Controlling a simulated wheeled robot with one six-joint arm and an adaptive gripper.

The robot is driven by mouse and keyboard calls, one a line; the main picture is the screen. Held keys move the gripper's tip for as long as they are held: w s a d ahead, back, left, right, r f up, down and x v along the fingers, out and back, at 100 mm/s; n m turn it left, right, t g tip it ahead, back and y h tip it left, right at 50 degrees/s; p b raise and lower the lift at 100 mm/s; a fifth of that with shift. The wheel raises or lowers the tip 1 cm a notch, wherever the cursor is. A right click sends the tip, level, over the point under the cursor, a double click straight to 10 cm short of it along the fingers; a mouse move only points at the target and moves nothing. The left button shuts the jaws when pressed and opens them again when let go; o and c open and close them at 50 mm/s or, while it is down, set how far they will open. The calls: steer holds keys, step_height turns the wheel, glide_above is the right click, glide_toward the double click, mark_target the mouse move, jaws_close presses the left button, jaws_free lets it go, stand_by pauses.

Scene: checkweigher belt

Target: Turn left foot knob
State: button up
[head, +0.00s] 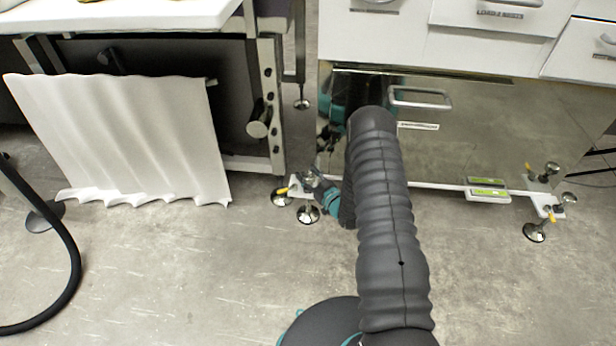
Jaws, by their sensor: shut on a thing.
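The machine on the right has a white foot bar (421,186) along its bottom edge, with adjustable feet at both ends. At its left end, a round metal foot (308,214) stands on the floor, with a second foot (281,198) and a yellow lever (283,190) beside it. My gripper (314,180) is at this left end, shut on the left foot knob. The jaws and wrist hide most of the knob, so its turn angle cannot be seen. My dark arm crosses the front of the machine.
A green level (488,193) sits on the bar's right part. Right foot knobs (550,168) and a right foot (535,232) stand farther right. A white wavy sheet (125,140) and a black hose (72,260) are at left. The front floor is mostly clear.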

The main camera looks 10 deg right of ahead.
steer(key=m+h+b, duration=0.2)
steer(key=m+h, duration=0.1)
steer(key=h, duration=0.1)
steer(key=m+t+h+b, duration=0.1)
steer(key=m+h+b, duration=0.1)
steer(key=h, duration=0.3)
steer(key=shift+a+f+m+t, duration=0.15)
steer(key=shift+m+t, duration=0.15)
steer(key=shift+m, duration=0.2)
steer(key=m+h+b, duration=0.1)
steer(key=m+h, duration=0.1)
steer(key=h, duration=0.1)
steer(key=m+g+h+b, duration=0.1)
steer(key=m+h+b, duration=0.1)
steer(key=h, duration=0.1)
steer(key=shift+g, duration=0.3)
steer(key=shift+d+r+m+g+h+b, duration=0.15)
steer(key=shift+m+g+h+b, duration=0.25)
steer(key=shift+h, duration=0.25)
steer(key=shift+d+r+m+g+h+b, duration=0.1)
steer(key=shift+m+g+h+b, duration=0.2)
steer(key=shift+m+h+b, duration=0.25)
steer(key=shift+h, duration=0.3)
steer(key=o, duration=1.2)
steer(key=shift+d, duration=0.1)
steer(key=shift+c, duration=0.2)
steer(key=v, duration=1.2)
